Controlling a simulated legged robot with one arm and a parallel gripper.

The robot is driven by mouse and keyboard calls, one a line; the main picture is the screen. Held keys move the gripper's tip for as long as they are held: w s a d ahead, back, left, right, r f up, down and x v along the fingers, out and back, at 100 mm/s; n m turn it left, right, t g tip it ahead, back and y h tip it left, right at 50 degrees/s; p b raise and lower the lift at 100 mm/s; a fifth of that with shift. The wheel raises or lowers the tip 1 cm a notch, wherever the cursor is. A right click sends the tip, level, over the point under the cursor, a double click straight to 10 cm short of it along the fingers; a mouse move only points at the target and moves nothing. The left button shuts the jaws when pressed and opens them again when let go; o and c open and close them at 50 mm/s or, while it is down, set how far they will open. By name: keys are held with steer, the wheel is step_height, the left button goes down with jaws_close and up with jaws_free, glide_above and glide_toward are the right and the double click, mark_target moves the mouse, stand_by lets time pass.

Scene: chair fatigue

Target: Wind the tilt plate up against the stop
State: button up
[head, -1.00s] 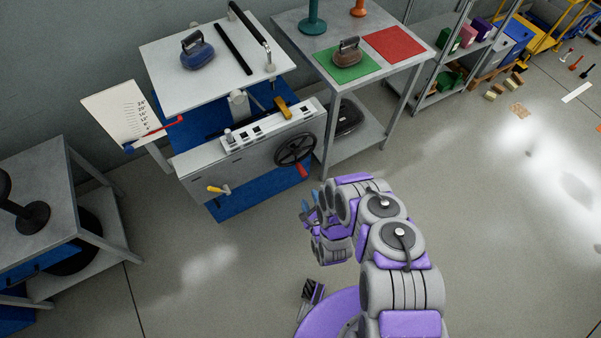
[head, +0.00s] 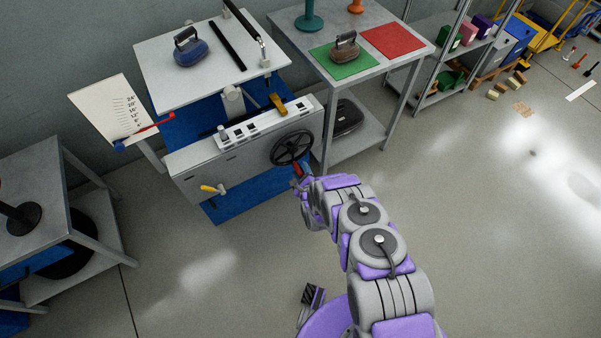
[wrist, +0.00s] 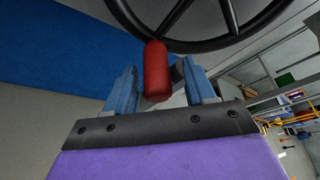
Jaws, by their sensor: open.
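The tilt plate (head: 172,90) is a white board on top of the grey test machine, with a blue iron-shaped weight (head: 189,48) and a black bar on it. The stop may be the dark bent rod at its far right edge; I cannot tell. A black handwheel (head: 291,147) is on the machine's front, with a red handle low on its rim. In the wrist view the red handle (wrist: 156,70) is between the two blue fingers of my gripper (wrist: 160,88), which stand open with a gap either side. In the head view my gripper (head: 299,180) is at the handle, partly hidden.
A white scale board (head: 112,108) with a red pointer stands left of the machine. A yellow-handled lever (head: 212,189) sticks out low on the front. A table with green (head: 340,58) and red mats stands to the right.

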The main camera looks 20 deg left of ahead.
steer(key=shift+w+a+f, duration=0.1)
steer(key=shift+a+f, duration=0.1)
steer(key=shift+a, duration=0.35)
steer(key=shift+d+r, duration=0.1)
steer(key=shift+d, duration=0.15)
steer(key=c, duration=0.5)
jaws_close()
